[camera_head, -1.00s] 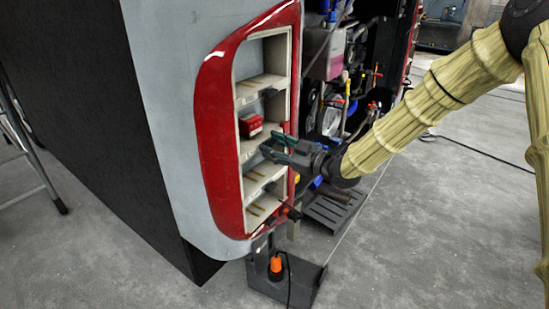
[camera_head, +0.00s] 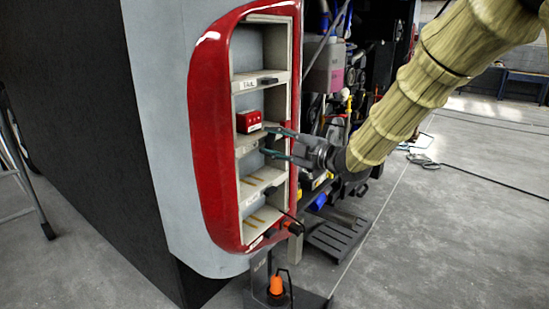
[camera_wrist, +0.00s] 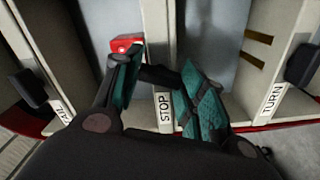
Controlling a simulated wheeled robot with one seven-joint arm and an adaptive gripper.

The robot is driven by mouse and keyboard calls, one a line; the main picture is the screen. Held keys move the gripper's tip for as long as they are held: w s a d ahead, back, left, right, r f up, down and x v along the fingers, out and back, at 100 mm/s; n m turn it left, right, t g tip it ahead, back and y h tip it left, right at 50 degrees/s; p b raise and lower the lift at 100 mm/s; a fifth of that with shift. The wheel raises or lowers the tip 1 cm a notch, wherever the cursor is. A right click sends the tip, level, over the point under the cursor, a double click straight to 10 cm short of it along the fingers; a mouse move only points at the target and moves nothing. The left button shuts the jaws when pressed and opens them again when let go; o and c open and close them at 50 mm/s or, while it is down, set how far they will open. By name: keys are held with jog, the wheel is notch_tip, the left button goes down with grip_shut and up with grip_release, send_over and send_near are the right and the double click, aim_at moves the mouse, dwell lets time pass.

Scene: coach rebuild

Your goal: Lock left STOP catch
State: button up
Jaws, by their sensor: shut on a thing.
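The red housing (camera_head: 212,130) on the coach corner has pale shelves with labels. The STOP label (camera_wrist: 165,108) is on the middle divider in the wrist view. A small red block (camera_head: 248,121) sits in the bay above this divider; it also shows in the wrist view (camera_wrist: 122,44). My gripper (camera_head: 272,143) is at the STOP divider's right side, its teal-padded fingers either side of a dark catch (camera_wrist: 157,75). The jaws are shut on this catch, largely hidden between the fingers. Its exact turn is hard to tell.
Black catches stand by the TAIL (camera_wrist: 30,88) and TURN (camera_wrist: 302,65) dividers, on both sides of my gripper. The engine bay (camera_head: 350,90) is open behind the housing. An orange-topped item (camera_head: 276,285) stands on the floor below. Floor at right is mostly clear.

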jog(key=n+b, duration=0.1)
jog(key=b, duration=0.1)
jog(key=n+b, duration=0.1)
jog(key=b, duration=0.1)
jog(key=shift+f+n, duration=0.3)
jog(key=shift+n, duration=0.1)
jog(key=shift+r+n+b, duration=0.1)
jog(key=shift+n+b, duration=0.6)
jog(key=shift+b, duration=0.35)
jog(key=shift+r, duration=0.1)
jog(key=o, duration=1)
jog(key=v, duration=1.2)
